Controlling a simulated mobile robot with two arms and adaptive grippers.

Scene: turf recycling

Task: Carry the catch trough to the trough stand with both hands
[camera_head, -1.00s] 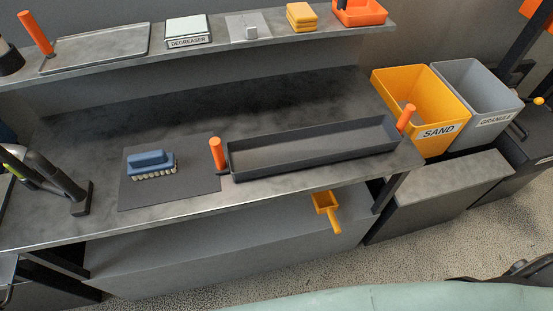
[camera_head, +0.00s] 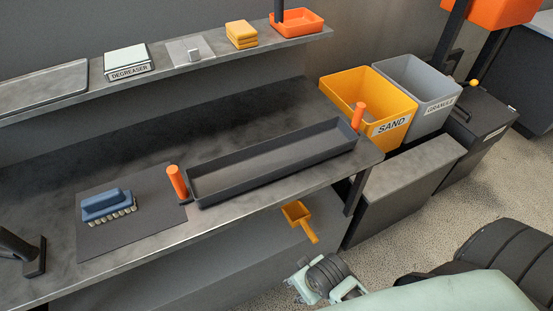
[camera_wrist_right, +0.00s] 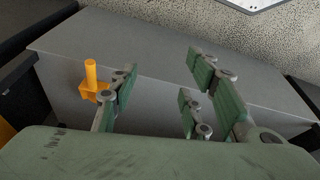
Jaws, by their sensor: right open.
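The catch trough, a long shallow dark grey tray (camera_head: 270,182), lies on the workbench. It has an upright orange handle at its left end (camera_head: 177,183) and another at its right end (camera_head: 358,117). My right gripper (camera_head: 318,277) is below and in front of the bench's right part, well apart from the trough. In the right wrist view its green-padded fingers (camera_wrist_right: 160,92) are spread and empty. My left gripper is not in view. I cannot tell which thing is the trough stand.
A blue brush (camera_head: 106,203) lies on a dark mat left of the trough. The yellow SAND bin (camera_head: 367,97) and grey GRANULE bin (camera_head: 418,90) stand at right, beside a low grey block (camera_head: 410,182).

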